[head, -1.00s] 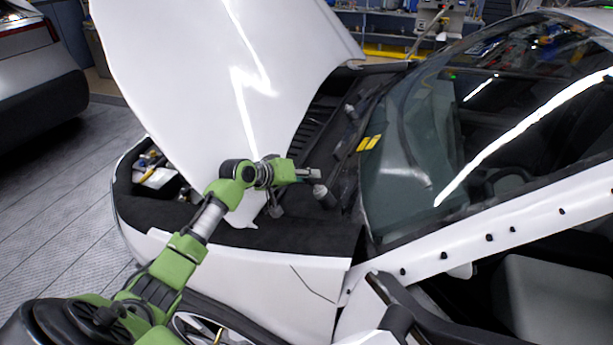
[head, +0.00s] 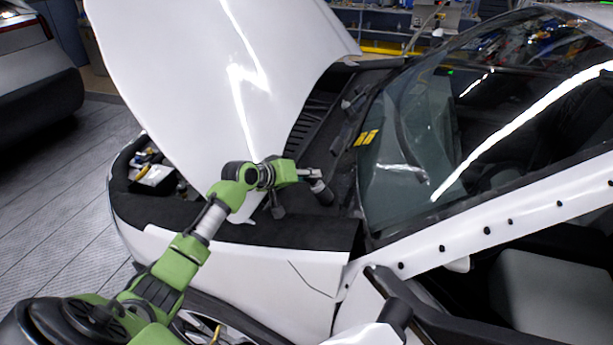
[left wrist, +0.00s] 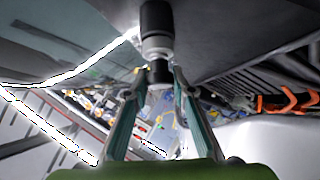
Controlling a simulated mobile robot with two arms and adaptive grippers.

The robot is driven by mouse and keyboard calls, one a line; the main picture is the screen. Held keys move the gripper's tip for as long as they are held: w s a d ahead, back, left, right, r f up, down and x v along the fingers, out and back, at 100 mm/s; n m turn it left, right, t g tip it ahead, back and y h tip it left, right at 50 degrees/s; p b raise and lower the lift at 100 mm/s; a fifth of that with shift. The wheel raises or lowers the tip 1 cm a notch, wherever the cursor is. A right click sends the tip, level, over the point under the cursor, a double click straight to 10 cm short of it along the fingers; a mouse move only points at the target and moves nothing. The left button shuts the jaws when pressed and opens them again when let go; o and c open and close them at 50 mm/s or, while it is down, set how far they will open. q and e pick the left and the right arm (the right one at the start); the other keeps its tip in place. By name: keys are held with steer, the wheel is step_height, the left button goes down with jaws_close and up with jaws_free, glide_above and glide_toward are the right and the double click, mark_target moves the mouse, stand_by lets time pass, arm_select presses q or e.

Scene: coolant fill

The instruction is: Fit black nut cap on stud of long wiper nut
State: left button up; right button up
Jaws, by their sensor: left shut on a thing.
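My left gripper (head: 313,174) reaches over the base of the windshield, at the edge of the raised white hood. In the left wrist view its two fingers (left wrist: 160,82) are shut on a small dark piece, the black nut cap (left wrist: 160,74). Directly beyond the cap is a thick dark cylinder with a grey band, the long wiper nut (left wrist: 157,25). The cylinder also shows in the head view (head: 322,193), close to the fingertips. Cap and cylinder look nearly in line. I cannot tell whether they touch, and the stud is hidden. My right gripper is out of view.
The raised white hood (head: 200,80) stands left of and behind the gripper. The windshield (head: 420,140) is to the right, with yellow tags (head: 366,138) near its lower edge. The white fender (head: 270,270) and black trim (head: 280,235) lie in front.

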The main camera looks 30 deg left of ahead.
arm_select(q)
steer(key=o, duration=0.9)
steer(key=shift+d+f, duration=0.2)
steer(key=shift+f, duration=0.05)
steer(key=v, duration=1.2)
steer(key=shift+a+f, duration=0.1)
